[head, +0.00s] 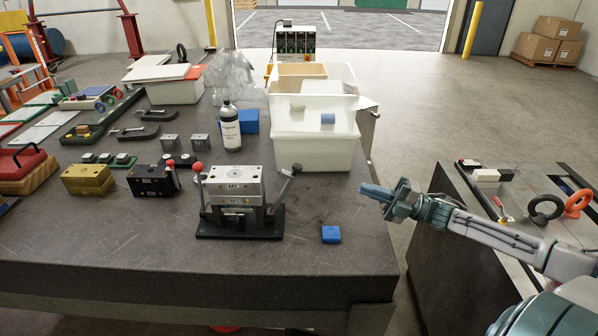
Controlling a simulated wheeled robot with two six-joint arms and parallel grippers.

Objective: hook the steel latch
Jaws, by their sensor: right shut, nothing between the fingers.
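A silver steel mould block (233,186) sits on a black base (240,226) near the front of the dark table. A lever with a red knob (198,167) stands upright at its left side. Another lever with a dark knob (296,169) leans outward at its right side. A small steel latch part (236,214) shows low on the block's front, too small to tell whether it is hooked. My right gripper (374,193) is shut and empty, right of the mould and apart from it, pointing left. My left gripper is not in view.
A small blue block (331,234) lies right of the mould. Black (152,181) and yellow (88,181) mould bases are at left. The table's front right is mostly clear.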

